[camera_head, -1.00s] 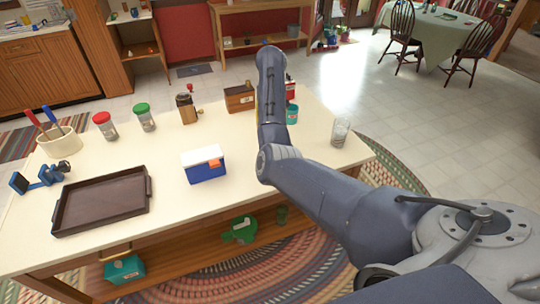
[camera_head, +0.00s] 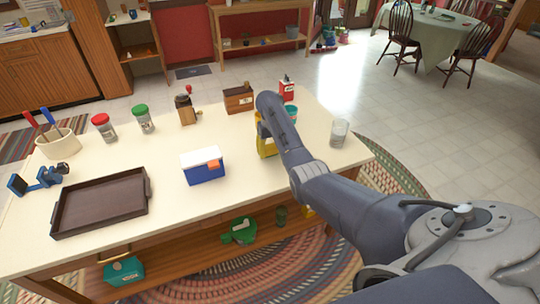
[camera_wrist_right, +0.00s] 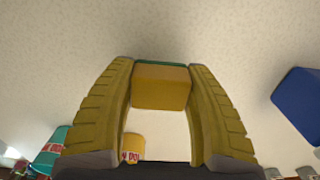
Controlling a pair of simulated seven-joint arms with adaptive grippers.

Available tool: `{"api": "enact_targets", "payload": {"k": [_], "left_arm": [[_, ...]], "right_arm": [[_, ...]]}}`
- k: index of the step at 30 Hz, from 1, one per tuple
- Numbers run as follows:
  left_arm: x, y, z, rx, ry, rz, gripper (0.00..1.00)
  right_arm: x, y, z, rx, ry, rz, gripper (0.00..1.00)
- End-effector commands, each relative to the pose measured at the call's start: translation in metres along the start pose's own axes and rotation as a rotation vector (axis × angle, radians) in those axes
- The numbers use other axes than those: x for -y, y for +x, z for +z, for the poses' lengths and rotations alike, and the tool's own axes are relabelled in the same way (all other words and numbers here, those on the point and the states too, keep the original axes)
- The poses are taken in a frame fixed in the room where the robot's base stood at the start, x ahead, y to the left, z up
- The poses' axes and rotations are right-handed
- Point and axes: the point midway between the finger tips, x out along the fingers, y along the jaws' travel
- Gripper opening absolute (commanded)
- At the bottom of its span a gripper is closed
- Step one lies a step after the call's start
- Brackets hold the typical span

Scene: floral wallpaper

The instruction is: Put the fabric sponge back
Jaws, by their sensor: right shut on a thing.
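My right gripper (camera_wrist_right: 161,85) has yellow fingers shut on a block-shaped sponge (camera_wrist_right: 161,90), yellow-tan with a green edge, in the right wrist view. I take this to be the fabric sponge. In the head view the yellow gripper (camera_head: 266,144) is partly hidden behind my right arm, over the right half of the cream counter (camera_head: 240,135). The sponge cannot be made out there. My left gripper is not in view.
A blue-and-white box (camera_head: 204,172) and a dark tray (camera_head: 100,205) stand left of the gripper. A teal container (camera_head: 292,111), a red-and-white can (camera_head: 286,91), a wooden box (camera_head: 238,99) and a glass jar (camera_head: 339,133) are nearby. The counter's front middle is clear.

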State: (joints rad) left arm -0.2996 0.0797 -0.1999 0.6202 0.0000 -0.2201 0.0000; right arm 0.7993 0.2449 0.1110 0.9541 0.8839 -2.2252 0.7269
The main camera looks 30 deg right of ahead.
Motion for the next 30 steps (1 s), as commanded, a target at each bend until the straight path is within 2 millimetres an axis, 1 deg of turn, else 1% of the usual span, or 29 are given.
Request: {"api": "enact_targets", "payload": {"k": [3, 6, 21, 22, 27, 30], "left_arm": [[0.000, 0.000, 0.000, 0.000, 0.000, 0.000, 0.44], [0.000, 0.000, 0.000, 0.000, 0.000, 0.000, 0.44], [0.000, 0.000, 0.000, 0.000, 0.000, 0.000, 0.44], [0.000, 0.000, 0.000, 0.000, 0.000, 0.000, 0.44], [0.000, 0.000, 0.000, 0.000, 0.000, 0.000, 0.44], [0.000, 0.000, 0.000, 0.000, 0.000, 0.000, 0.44]], "right_arm": [[-0.001, 0.014, 0.000, 0.002, 0.000, 0.001, 0.24], [0.000, 0.021, 0.000, 0.001, 0.000, 0.001, 0.24], [0.000, 0.027, 0.000, 0.001, -0.001, 0.000, 0.24], [0.000, 0.027, 0.000, 0.001, 0.000, 0.000, 0.55], [0.000, 0.027, 0.000, 0.000, -0.001, 0.000, 0.73], [0.000, 0.027, 0.000, 0.000, -0.001, 0.000, 0.73]]}}
